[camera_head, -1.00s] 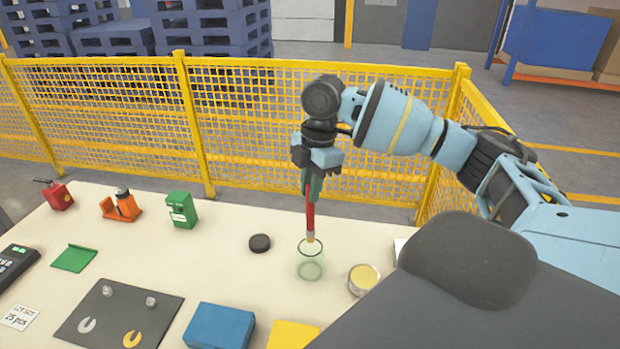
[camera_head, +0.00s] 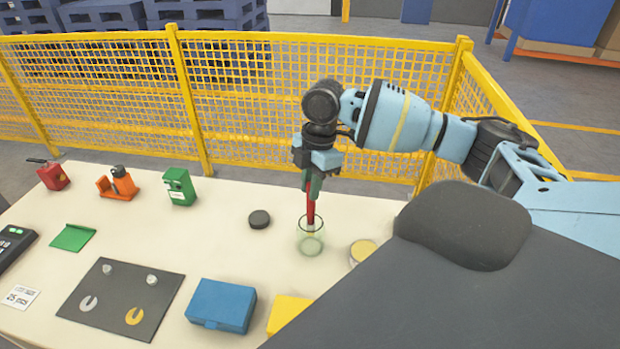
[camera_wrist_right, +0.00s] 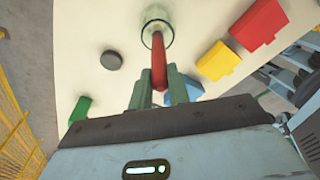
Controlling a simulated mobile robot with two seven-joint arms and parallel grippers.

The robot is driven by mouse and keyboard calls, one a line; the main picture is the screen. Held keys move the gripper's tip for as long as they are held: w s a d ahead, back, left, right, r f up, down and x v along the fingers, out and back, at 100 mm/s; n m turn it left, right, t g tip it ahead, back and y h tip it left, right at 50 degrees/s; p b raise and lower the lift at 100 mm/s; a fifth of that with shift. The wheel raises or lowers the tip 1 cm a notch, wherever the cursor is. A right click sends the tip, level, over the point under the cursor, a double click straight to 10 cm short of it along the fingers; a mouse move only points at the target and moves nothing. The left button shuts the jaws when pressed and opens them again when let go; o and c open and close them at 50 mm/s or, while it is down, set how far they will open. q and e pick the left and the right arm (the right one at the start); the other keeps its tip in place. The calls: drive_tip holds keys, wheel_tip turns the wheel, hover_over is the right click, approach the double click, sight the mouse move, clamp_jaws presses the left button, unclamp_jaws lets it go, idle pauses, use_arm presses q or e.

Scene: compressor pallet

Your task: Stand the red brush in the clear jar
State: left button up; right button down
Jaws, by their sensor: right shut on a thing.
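The red brush (camera_head: 311,208) hangs upright, tip down, from my right gripper (camera_head: 313,184), which is shut on it. The clear jar (camera_head: 311,243) stands open on the table directly below. The brush's lower end reaches the jar's mouth and seems to be just inside the rim; the exact depth is hard to tell. In the right wrist view, the brush (camera_wrist_right: 159,65) runs from between the fingers (camera_wrist_right: 158,92) to the mouth of the jar (camera_wrist_right: 157,30). My left gripper is not in view.
A black round lid (camera_head: 259,219) lies left of the jar, and a round tin (camera_head: 362,251) stands to its right. A blue box (camera_head: 221,305) and a yellow piece (camera_head: 288,313) are in front. A yellow mesh fence (camera_head: 270,100) runs behind the table (camera_head: 225,250).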

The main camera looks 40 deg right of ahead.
drive_tip(key=shift+f, duration=0.2)
drive_tip(key=c, duration=1.3)
unclamp_jaws()
drive_tip(key=shift+o, duration=0.2)
wheel_tip(320, 180, up, 8)
drive_tip(key=d, duration=0.1)
drive_tip(key=shift+f, duration=0.15)
drive_tip(key=shift+s, duration=0.1)
